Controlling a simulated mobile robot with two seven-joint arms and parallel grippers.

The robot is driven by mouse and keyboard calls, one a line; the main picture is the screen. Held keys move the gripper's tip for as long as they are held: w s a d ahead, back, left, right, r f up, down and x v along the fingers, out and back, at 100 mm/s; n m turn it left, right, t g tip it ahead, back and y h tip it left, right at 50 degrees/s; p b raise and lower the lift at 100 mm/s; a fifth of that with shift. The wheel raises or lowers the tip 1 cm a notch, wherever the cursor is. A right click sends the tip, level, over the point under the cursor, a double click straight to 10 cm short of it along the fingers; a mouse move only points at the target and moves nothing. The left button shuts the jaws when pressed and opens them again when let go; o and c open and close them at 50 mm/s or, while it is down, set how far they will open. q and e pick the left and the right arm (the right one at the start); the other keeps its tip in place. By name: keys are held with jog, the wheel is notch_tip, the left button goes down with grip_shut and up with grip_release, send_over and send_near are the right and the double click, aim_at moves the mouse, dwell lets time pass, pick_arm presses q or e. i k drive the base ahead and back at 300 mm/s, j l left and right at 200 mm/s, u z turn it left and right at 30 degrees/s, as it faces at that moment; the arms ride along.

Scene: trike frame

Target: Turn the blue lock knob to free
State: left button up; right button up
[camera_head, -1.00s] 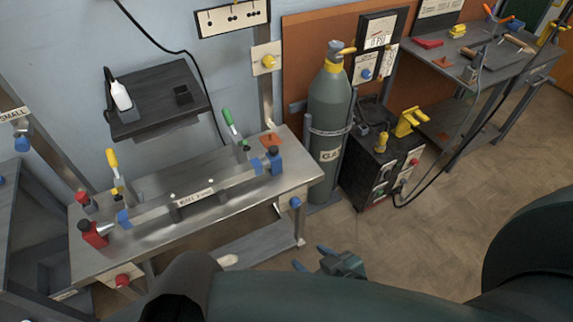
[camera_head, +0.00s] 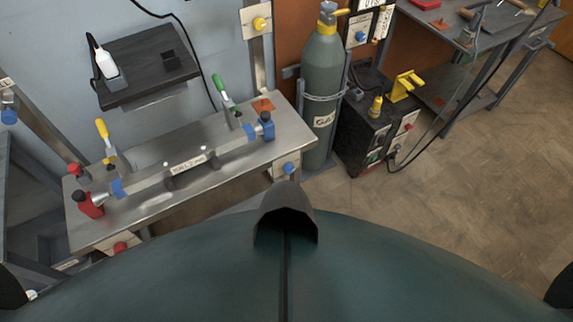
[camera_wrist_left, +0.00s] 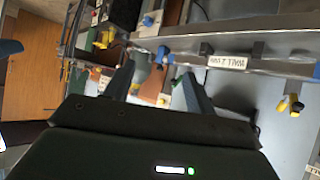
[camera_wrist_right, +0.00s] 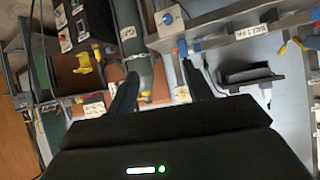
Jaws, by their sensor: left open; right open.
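A blue knob (camera_head: 288,168) sits on a pale plate at the front right of the steel bench (camera_head: 150,228). A blue knob on a pale plate also shows at the top of the left wrist view (camera_wrist_left: 148,21) and of the right wrist view (camera_wrist_right: 168,18). I cannot read any lock or free marking on it. My left gripper (camera_wrist_left: 156,88) is open and empty, its fingers apart from the knob. My right gripper (camera_wrist_right: 160,88) is open and empty, also apart from it. Neither gripper shows in the head view.
A clamped bar fixture (camera_head: 190,165) lies along the bench, with green and yellow handles. A red knob (camera_head: 120,247) is at the bench's front left. A gas cylinder (camera_head: 322,85) and a dark machine (camera_head: 370,130) stand to the right. The floor at right is clear.

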aim_at(288, 168)
jog(key=l+u, duration=0.3)
jog(key=l, duration=0.7)
jog(key=k+l+u, duration=0.1)
jog(key=l+u, duration=0.25)
jog(key=l, duration=0.65)
jog(key=l+u, duration=0.35)
jog(key=l, duration=0.65)
jog(key=i+l+u, duration=0.15)
jog(key=i+l, duration=0.35)
jog(key=i, duration=0.15)
